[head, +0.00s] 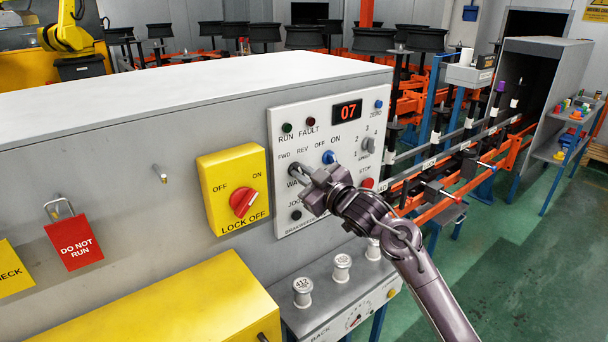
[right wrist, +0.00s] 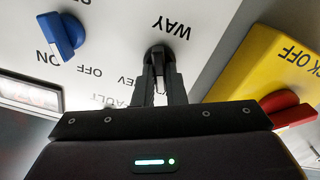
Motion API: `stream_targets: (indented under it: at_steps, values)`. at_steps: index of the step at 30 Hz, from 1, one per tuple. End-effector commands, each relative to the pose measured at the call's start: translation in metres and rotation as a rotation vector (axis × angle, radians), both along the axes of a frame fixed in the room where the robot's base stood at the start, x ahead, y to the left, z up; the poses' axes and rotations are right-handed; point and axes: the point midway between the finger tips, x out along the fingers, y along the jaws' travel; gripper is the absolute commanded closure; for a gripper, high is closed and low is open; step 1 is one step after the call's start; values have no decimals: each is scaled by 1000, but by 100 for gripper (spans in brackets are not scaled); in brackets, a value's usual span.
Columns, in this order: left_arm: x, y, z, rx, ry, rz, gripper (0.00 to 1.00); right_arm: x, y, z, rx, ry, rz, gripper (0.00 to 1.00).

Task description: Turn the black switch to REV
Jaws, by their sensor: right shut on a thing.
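The black switch (head: 293,168) is on the white control panel (head: 285,120), below the FWD and REV labels in the head view. My right gripper (head: 304,176) is at it, with the fingers reaching the panel. In the right wrist view the black switch (right wrist: 158,49) shows between the fingertips of my right gripper (right wrist: 160,72), which is shut on it. The fingers hide much of the knob, so I cannot tell which label it points to. My left gripper is in neither view.
A blue switch (head: 328,157) sits close to the right of the black one. A red rotary handle (head: 244,203) on a yellow lock-off plate (head: 214,172) is to the left. A red STOP button (head: 367,183) and a speed knob (head: 368,145) are to the right.

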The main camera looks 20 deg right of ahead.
Motion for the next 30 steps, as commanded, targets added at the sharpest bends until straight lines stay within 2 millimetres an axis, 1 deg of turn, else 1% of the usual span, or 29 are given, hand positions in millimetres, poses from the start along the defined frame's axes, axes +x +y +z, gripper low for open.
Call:
stream_targets:
  at_steps: [5,11,24,30]
  values:
    - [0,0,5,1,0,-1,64,0,0,1,32,12,0,100]
    - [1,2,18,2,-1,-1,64,1,-1,3,128,49,-1,100]
    - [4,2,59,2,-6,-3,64,1,-2,5,489,179,-2,100]
    - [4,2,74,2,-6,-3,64,1,-3,4,637,232,0,100]
